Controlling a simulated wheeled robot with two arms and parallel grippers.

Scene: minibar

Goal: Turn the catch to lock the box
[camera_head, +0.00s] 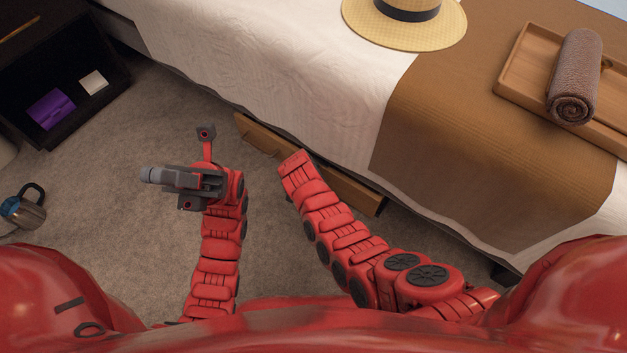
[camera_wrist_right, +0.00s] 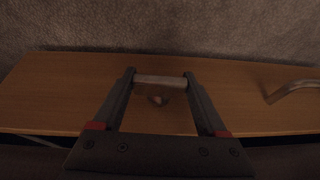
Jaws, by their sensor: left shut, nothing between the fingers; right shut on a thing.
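The wooden box (camera_head: 355,188) shows as a long wooden strip at the bedside, partly hidden by my right arm. In the right wrist view, its wooden surface (camera_wrist_right: 60,95) spans the picture. My right gripper (camera_wrist_right: 160,78) is shut on a short horizontal metal piece, seemingly the catch (camera_wrist_right: 160,83), over the wood. A small round part shows just below it; its exact shape is too dark to tell. In the head view my right gripper is hidden beneath its arm. My left gripper (camera_head: 149,175) is shut and empty above the carpet, pointing left.
A curved metal handle (camera_wrist_right: 292,88) is on the wood at right. The bed (camera_head: 270,60) bears a straw hat (camera_head: 405,30) and a wooden tray (camera_head: 513,75) with a rolled towel (camera_head: 575,75). A dark cabinet (camera_head: 100,115) and a kettle (camera_head: 27,208) are left. Carpet between is clear.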

